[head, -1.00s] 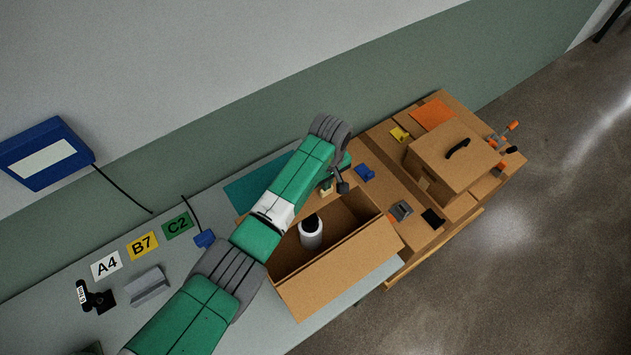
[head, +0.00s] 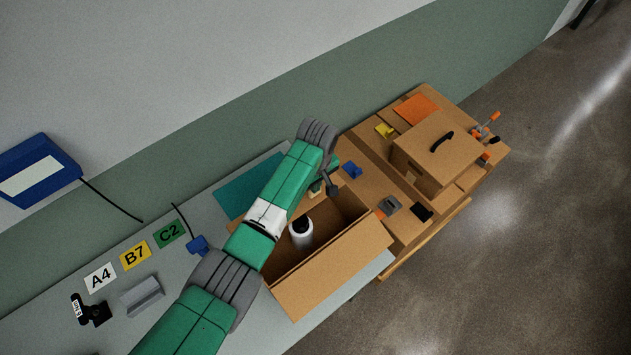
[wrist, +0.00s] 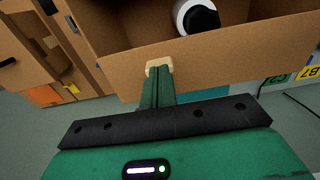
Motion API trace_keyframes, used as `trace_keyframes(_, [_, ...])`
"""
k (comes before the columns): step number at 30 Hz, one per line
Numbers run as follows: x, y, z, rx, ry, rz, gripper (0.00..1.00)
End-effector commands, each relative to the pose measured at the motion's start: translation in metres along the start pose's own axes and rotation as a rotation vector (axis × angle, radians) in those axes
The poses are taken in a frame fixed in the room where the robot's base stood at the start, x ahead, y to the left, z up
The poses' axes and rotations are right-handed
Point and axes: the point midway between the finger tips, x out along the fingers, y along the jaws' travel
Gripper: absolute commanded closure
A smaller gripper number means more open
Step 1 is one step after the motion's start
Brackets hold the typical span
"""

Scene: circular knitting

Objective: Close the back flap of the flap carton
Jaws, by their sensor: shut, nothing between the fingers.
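The flap carton (head: 345,277) stands open on the bench, and a white bottle with a black top (head: 301,233) is inside it. Its front flap slopes outward on the near side. My gripper (head: 318,187) is at the carton's back side, partly hidden by my own arm. In the wrist view the back flap (wrist: 225,67) is a brown panel along the carton's back edge. My gripper's pale fingertips (wrist: 159,66) are together and empty, overlapping this panel. I cannot tell whether they touch it. The bottle also shows in the wrist view (wrist: 196,18).
A closed carton with a black handle (head: 437,150) stands to the right, with small blue, yellow and grey items around it. A teal mat (head: 245,187) lies behind the open carton. Labels A4, B7 and C2 (head: 168,233) lie left. The wall runs close behind.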

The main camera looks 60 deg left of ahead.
Motion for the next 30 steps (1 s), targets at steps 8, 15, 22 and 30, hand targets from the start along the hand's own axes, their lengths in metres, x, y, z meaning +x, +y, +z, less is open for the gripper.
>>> trace_keyframes(8, [-0.054, 0.003, 0.004, 0.007, -0.002, 0.001, 1.0])
trace_keyframes(15, [-0.112, 0.002, 0.002, 0.008, -0.001, 0.001, 1.0])
trace_keyframes(22, [-0.136, 0.001, 0.001, 0.007, -0.003, -0.002, 1.0])
trace_keyframes(30, [-0.137, 0.001, 0.001, 0.006, -0.003, -0.003, 1.0])
